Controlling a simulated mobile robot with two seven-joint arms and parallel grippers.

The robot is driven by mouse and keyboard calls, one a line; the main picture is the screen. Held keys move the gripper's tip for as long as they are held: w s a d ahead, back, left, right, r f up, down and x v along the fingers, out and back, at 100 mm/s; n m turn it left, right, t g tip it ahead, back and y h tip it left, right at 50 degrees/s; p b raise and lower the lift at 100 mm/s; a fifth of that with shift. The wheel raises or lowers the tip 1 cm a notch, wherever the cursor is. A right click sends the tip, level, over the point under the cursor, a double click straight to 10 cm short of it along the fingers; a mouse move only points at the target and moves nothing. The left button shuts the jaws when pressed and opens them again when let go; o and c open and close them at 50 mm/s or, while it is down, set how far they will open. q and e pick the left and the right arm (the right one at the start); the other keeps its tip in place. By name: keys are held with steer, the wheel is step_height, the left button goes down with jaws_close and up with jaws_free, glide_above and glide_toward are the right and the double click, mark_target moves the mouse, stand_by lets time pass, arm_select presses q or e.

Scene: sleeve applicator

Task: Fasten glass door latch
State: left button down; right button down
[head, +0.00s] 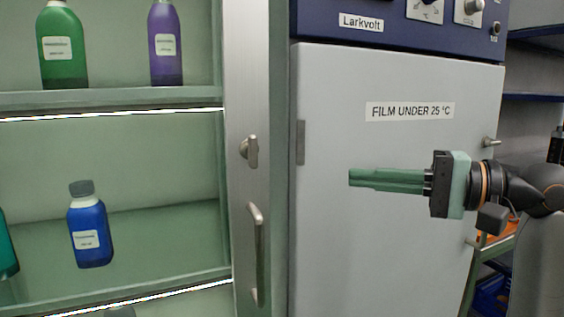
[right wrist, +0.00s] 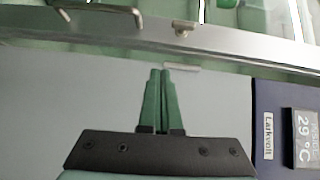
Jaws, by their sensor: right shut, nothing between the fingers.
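The glass door latch (head: 250,151) is a small metal turn-piece on the door's metal frame (head: 246,110), above the long bar handle (head: 256,250). I cannot tell whether it is fastened. In the right wrist view the latch (right wrist: 183,29) sits on the frame beyond my fingertips, to the right of the handle (right wrist: 95,9). My right gripper (head: 350,176) has green fingers, shut and empty. It points left in front of the grey cabinet, to the right of the latch and slightly lower, apart from it. My left gripper is not in view.
The grey Larkvolt cabinet (head: 385,250), labelled "FILM UNDER 25 °C", stands right of the glass door. Behind the glass are shelves with a green bottle (head: 63,48), a purple bottle (head: 165,45) and a blue bottle (head: 89,232). The space between my fingertips and the latch looks clear.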

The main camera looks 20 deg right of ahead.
mark_target(253, 152)
steer(key=shift+s+d+r+y, duration=0.1)
steer(key=shift+s+r+y, duration=0.1)
steer(key=shift+s+r, duration=0.25)
steer(key=shift+s+d+r+y, duration=0.1)
steer(key=shift+s+r+y, duration=0.15)
steer(key=shift+r, duration=0.4)
steer(key=p+x, duration=0.1)
steer(key=x, duration=0.8)
steer(key=shift+w+a, duration=0.25)
steer(key=shift+a, duration=0.1)
steer(key=a, duration=0.4)
steer(key=shift+a+f, duration=0.1)
steer(key=shift+w, duration=0.15)
